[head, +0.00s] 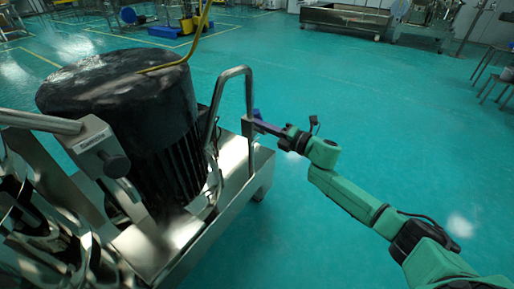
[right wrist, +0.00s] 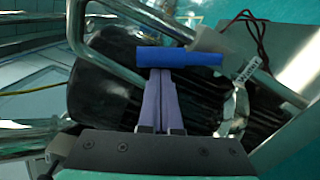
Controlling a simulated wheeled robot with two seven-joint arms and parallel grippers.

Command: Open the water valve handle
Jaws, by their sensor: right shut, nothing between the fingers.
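The blue water valve handle (right wrist: 180,57) lies crosswise just beyond my right fingertips in the right wrist view. In the head view my right gripper (head: 259,125) reaches the frame from the right. My left gripper is not in view.
A large black ribbed motor (head: 120,90) stands on the steel machine frame (head: 165,240). A bent metal rail (head: 249,90) rises close to my right gripper. A yellow cable (head: 203,25) crosses above the motor. The green floor (head: 400,130) to the right is clear.

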